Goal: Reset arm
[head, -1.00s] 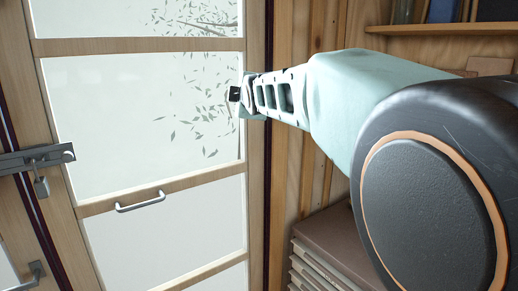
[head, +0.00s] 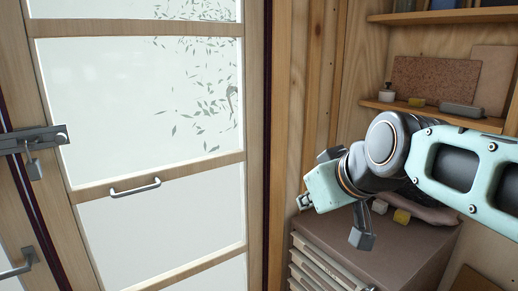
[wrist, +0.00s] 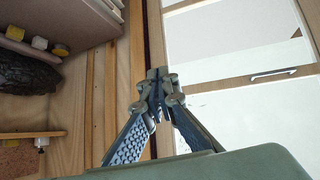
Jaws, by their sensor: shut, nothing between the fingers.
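My gripper (wrist: 158,80) shows in the wrist view with its two fingers brought together at the tips and nothing between them. Its tips appear in front of the wall and the door frame. In the head view my arm reaches in from the right and is folded, its wrist in front of the plank wall and above the brown-topped cabinet. The fingertips are hard to make out there. My gripper appears clear of the door and the shelves.
A panelled door (head: 165,110) with a handle (head: 135,188) and a padlocked latch (head: 35,142) fills the left. A cabinet (head: 400,262) with a brown top stands below my arm. A wooden shelf (head: 430,113) with small items is behind it.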

